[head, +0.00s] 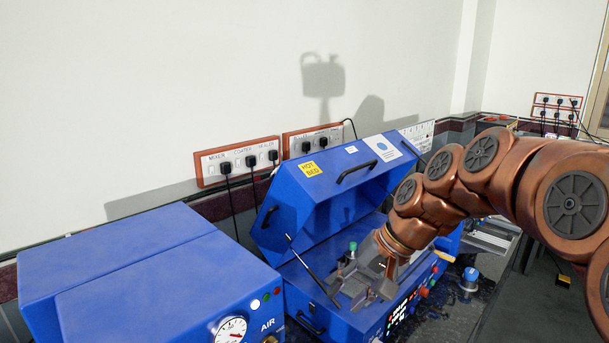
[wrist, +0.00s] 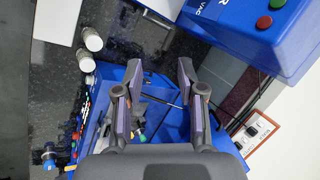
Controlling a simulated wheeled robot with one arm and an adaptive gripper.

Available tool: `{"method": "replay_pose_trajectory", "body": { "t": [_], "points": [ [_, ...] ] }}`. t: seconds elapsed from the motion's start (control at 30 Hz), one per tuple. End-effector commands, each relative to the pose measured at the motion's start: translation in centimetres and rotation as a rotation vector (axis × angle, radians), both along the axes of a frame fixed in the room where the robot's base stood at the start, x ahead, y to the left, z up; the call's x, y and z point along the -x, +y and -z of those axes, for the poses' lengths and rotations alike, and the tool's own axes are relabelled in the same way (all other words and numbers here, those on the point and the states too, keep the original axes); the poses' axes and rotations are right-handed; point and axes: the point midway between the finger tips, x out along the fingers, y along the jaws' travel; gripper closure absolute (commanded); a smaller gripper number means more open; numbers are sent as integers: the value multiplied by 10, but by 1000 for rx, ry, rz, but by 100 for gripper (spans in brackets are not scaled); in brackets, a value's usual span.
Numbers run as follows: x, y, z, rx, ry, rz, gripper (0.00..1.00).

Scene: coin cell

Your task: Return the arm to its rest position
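My copper-coloured arm reaches in from the right in the head view, and my gripper (head: 380,270) is low over the open blue machine (head: 340,190) marked "HOT BED". In the wrist view my gripper (wrist: 158,75) has its two fingers wide apart with nothing between them. The blue machine's bed and metal fittings (wrist: 140,110) show below and between the fingers. In the head view the fingertips are partly hidden among the metal fittings, and I cannot tell whether they touch.
A blue box with a gauge (head: 140,290) stands at the left; its "VAC" panel side shows in the wrist view. The raised lid leans toward the wall sockets (head: 238,162). Two white cylinders (wrist: 92,39) stand on the dark counter (wrist: 60,110). A blue-capped item (head: 469,280) is at right.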

Motion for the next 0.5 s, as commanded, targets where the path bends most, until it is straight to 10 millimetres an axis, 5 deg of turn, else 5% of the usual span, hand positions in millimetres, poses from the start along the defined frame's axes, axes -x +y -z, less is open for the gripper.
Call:
{"method": "replay_pose_trajectory", "body": {
  "t": [0.5],
  "points": [
    [181, -57, 87, 349, 130, -176, 61]
  ]
}}
